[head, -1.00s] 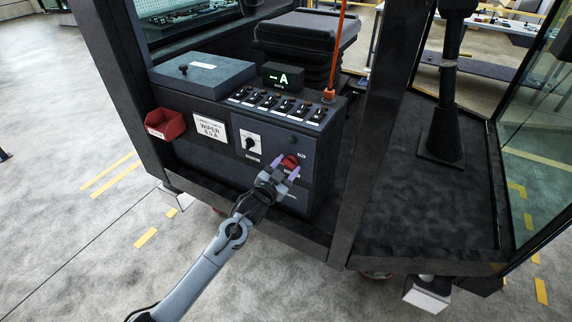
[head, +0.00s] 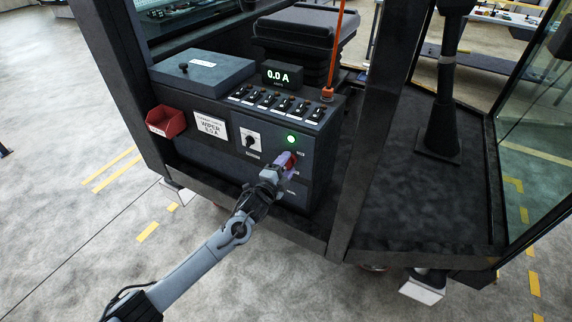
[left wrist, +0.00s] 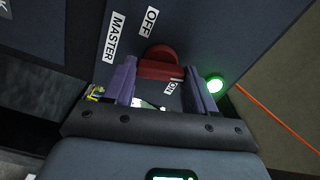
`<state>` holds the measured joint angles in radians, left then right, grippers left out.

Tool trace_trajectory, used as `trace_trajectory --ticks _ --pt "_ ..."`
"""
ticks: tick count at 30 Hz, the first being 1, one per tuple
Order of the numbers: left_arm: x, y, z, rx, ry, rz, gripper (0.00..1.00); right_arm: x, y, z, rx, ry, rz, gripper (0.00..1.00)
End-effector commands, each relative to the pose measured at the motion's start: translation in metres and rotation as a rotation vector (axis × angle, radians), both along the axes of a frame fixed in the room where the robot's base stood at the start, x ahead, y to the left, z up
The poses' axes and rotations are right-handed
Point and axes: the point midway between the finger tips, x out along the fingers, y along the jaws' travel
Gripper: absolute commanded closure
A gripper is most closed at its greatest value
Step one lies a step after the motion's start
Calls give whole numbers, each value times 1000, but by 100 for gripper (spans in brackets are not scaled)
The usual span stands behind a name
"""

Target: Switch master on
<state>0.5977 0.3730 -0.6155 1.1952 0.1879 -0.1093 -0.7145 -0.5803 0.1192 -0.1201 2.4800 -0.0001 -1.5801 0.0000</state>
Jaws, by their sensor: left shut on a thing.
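The red master switch knob (head: 288,157) is on the front of the dark console. It also shows in the left wrist view (left wrist: 162,60) between an OFF label (left wrist: 150,19) and an ON label (left wrist: 170,88), with a MASTER label (left wrist: 115,37) beside it. My left gripper (head: 284,164) is shut on the knob, one purple finger on each side. A green lamp (head: 292,139) above the knob is lit. My right gripper is not in view.
A row of small toggle switches (head: 275,103) lines the console's top edge. A black rotary selector (head: 250,142), a WIPER sign (head: 211,128) and a red bin (head: 166,121) are to the left. A dark cab post (head: 370,120) stands close on the right.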

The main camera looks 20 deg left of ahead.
Motion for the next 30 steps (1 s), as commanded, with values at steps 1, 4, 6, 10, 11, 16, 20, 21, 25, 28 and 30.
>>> trace_trajectory --ticks 1,4,6,10,11,16,20,21,25,28,30 --pt "0 0 1 37 -7 -1 75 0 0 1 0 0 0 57" --pt "0 0 1 105 -18 -1 75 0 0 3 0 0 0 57" --pt "0 0 1 145 -24 -1 75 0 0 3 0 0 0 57" --pt "0 -1 0 203 -33 -1 75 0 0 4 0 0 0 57" --pt "0 -1 0 214 -35 -1 75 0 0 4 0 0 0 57" --pt "0 0 0 255 -42 0 75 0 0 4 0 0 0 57" --pt "0 0 0 268 -44 0 75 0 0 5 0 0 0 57" --pt "0 0 0 270 -44 0 75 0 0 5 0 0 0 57" --pt "0 0 -1 272 -45 0 75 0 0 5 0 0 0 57" --pt "0 0 -1 271 -44 0 75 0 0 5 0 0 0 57" --pt "0 0 -1 271 -44 0 75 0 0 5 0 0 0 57"
